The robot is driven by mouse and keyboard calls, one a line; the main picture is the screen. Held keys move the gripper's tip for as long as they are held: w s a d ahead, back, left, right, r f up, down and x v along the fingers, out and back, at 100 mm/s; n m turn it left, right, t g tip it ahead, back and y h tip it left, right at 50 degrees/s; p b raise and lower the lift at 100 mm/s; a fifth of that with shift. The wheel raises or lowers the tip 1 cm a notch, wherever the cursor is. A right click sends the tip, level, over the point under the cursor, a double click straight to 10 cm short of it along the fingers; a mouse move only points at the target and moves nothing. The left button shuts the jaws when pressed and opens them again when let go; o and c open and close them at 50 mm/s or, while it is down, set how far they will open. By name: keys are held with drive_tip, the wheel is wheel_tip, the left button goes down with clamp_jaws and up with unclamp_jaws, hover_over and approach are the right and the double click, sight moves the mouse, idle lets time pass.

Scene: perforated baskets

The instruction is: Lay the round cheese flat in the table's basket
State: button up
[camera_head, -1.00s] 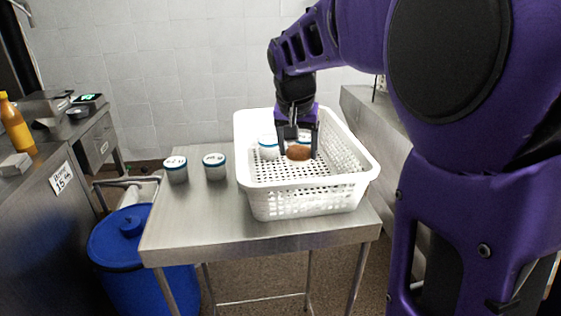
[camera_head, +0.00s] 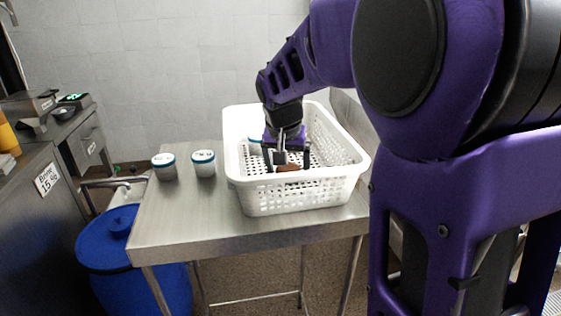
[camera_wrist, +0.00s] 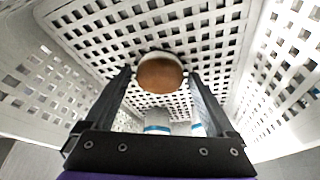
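The round cheese (camera_head: 288,168) is brown and sits low inside the white perforated basket (camera_head: 300,198) on the steel table. My gripper (camera_head: 288,170) reaches down into the basket with its fingers on either side of the cheese. In the wrist view the cheese (camera_wrist: 160,76) shows its round brown face between the fingertips, with a narrow gap on each side. My gripper (camera_wrist: 160,74) looks open there. The cheese lies at or very near the basket floor; its underside is hidden, so I cannot tell its exact contact or tilt.
White tubs with blue-rimmed lids stand inside the basket, one at its back left (camera_head: 254,144); they also show in the wrist view (camera_wrist: 158,129). Two similar tubs (camera_head: 165,167) (camera_head: 204,164) stand on the table (camera_head: 190,225) left of the basket. The table's front left is clear.

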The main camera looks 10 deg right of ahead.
drive_tip(key=shift+o, duration=0.3)
drive_tip(key=shift+s+a+r, duration=0.1)
drive_tip(key=shift+r, duration=0.5)
drive_tip(key=p+v, duration=0.2)
drive_tip(key=v, duration=0.9)
drive_tip(key=shift+s, duration=0.1)
